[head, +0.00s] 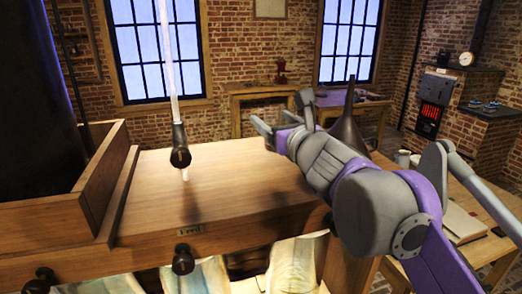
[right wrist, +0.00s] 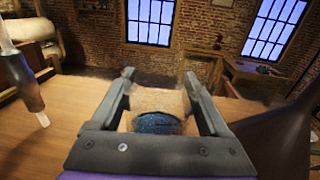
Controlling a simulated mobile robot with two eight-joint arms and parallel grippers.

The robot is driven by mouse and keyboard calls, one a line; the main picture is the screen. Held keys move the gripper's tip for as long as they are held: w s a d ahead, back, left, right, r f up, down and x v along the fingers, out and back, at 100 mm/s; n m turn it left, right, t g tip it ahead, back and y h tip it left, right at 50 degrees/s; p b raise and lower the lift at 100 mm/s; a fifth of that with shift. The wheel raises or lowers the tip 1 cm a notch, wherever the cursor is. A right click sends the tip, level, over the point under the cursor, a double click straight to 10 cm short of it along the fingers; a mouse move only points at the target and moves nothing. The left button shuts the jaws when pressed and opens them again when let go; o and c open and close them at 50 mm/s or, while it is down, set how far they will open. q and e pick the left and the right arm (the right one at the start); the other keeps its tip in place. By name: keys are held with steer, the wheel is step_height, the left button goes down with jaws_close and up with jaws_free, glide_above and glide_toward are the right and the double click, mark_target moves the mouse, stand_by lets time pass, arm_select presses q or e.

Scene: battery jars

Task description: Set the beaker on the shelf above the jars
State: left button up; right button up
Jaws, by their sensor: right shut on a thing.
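My right gripper (head: 283,114) is over the far right part of the wooden shelf top (head: 225,175). In the right wrist view its two fingers (right wrist: 157,78) stand on either side of a see-through vessel with a dark blue, speckled oval, which I take to be the beaker (right wrist: 158,122). The gripper is shut on it. In the head view the beaker cannot be made out. Below the shelf's front edge, pale, wavy glassy shapes show, probably the jars (head: 297,264). Whether the beaker touches the wood cannot be told. My left gripper is out of view.
A pale rod with a dark collar (head: 180,147) hangs over the shelf's middle. A wooden-walled box (head: 105,180) with a big dark cylinder (head: 35,100) fills the left. A dark flared thing (head: 347,125) stands just beyond my right arm. The front middle of the shelf is clear.

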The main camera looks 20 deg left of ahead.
step_height(320, 180, down, 6)
steer(key=shift+f+b, duration=0.15)
steer(key=shift+b, duration=0.2)
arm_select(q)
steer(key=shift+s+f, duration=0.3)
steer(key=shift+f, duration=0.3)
arm_select(e)
steer(key=o, duration=1.3)
steer(key=shift+s+d, duration=0.25)
steer(key=shift+s, duration=0.05)
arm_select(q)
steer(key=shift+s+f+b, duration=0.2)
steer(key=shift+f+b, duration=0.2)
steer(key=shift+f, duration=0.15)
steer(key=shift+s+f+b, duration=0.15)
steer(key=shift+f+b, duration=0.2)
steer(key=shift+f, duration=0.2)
arm_select(e)
steer(key=v, duration=1.1)
steer(key=shift+s, duration=0.2)
